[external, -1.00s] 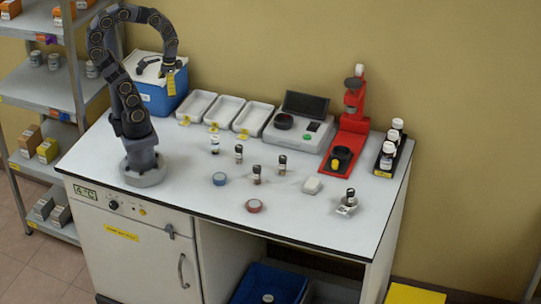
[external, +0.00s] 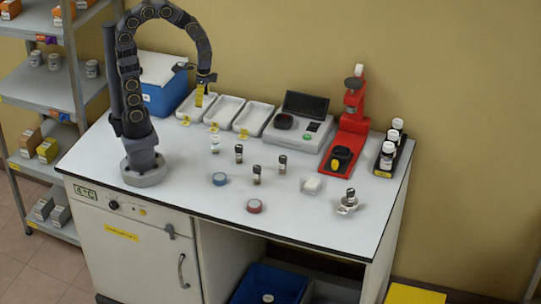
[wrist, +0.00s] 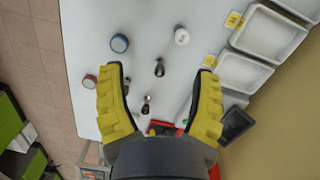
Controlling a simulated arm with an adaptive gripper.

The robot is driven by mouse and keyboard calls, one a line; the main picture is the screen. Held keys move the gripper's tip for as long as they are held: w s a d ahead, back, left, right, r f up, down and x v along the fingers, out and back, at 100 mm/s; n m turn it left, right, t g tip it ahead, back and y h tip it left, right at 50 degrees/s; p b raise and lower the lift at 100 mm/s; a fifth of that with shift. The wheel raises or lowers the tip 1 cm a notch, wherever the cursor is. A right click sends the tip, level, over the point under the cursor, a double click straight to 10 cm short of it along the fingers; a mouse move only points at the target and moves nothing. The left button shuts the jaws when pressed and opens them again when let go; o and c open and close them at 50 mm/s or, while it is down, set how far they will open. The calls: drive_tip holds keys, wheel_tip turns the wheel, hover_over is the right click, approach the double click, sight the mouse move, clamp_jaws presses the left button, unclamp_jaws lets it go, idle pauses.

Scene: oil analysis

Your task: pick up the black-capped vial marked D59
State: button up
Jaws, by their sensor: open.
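Several black-capped vials stand upright on the white bench: one at the back (external: 239,154), one nearer the front (external: 257,175), one to the right (external: 282,165). Another black-capped vial (external: 350,197) sits in a small dish at the right. Their markings are too small to read, so I cannot tell which is D59. My gripper (external: 199,98) is open and empty, high above the bench near the white trays. In the wrist view, a black-capped vial (wrist: 159,68) shows between the spread yellow fingers, well below them.
A white-capped vial (external: 214,145), a blue round item (external: 219,180) and a red round item (external: 254,206) stand among the vials. White trays (external: 226,110), a grey instrument (external: 299,128), a red stand (external: 352,125) and a black rack (external: 388,160) line the back. The front bench is mostly clear.

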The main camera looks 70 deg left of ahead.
sight(239, 147)
drive_tip(key=w+d+f+m, duration=0.1)
drive_tip(key=w+f+m, duration=0.1)
drive_tip(key=w+f, duration=0.1)
drive_tip(key=w+d+f+m, duration=0.2)
drive_tip(key=w+f+m, duration=0.1)
drive_tip(key=f, duration=0.3)
drive_tip(key=w+d+f+m+t, duration=0.1)
drive_tip(key=w+d+f+m, duration=0.1)
drive_tip(key=w+f+m, duration=0.1)
drive_tip(key=shift+w+d+f, duration=0.2)
drive_tip(key=shift+w+f, duration=0.15)
drive_tip(key=shift+f, duration=0.35)
drive_tip(key=shift+w+d+f+m, duration=0.1)
drive_tip(key=shift+w+f+m, duration=0.05)
drive_tip(key=shift+f+m, duration=0.25)
drive_tip(key=shift+w+d+f, duration=0.1)
drive_tip(key=shift+f, duration=1.85)
drive_tip(key=shift+d+f, duration=0.1)
drive_tip(key=shift+f, duration=1.85)
clamp_jaws()
